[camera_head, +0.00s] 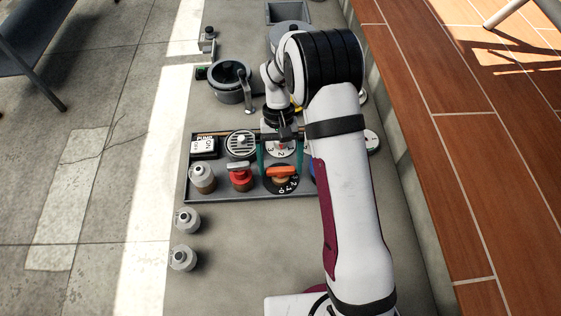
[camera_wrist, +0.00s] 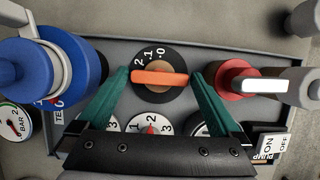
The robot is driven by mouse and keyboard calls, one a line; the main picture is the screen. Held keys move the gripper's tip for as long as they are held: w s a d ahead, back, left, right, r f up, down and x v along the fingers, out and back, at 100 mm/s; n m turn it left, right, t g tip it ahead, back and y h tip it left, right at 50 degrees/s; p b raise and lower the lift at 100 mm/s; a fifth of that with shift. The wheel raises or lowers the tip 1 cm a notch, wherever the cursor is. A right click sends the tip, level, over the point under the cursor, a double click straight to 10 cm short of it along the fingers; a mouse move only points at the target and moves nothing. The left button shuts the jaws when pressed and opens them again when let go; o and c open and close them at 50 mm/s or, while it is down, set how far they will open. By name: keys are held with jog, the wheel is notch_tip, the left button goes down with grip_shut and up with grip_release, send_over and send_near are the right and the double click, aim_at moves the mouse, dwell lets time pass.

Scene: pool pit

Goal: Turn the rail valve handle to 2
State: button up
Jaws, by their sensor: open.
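An orange bar handle (camera_wrist: 160,78) sits on a round black dial (camera_wrist: 172,58) marked 0, 1 and 2, which I take for the rail valve. In the wrist view the bar lies almost level across the picture; which number it points to is unclear. It also shows in the head view as an orange handle (camera_head: 281,171) on its dial. My gripper (camera_wrist: 160,75) is open. Its teal fingers stand either side of the dial, near the bar's two ends, with small gaps visible. In the head view my gripper (camera_head: 280,165) is above the dial.
A blue valve (camera_wrist: 75,62) is close to one finger. Gauges and a pump switch (camera_head: 204,146) line the panel's back row. A pot (camera_head: 230,82) stands beyond.

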jog(key=c, duration=1.1)
jog(key=shift+o, duration=0.2)
jog(key=shift+d+m+t+y, duration=0.15)
jog(key=shift+m+y, duration=0.35)
jog(key=shift+m, duration=0.9)
jog(key=shift+m+t+y, duration=0.15)
jog(key=shift+m+y, duration=0.35)
jog(key=shift+m, duration=0.9)
jog(key=o, duration=1.1)
jog(key=shift+c, duration=0.2)
jog(key=v, duration=1.6)
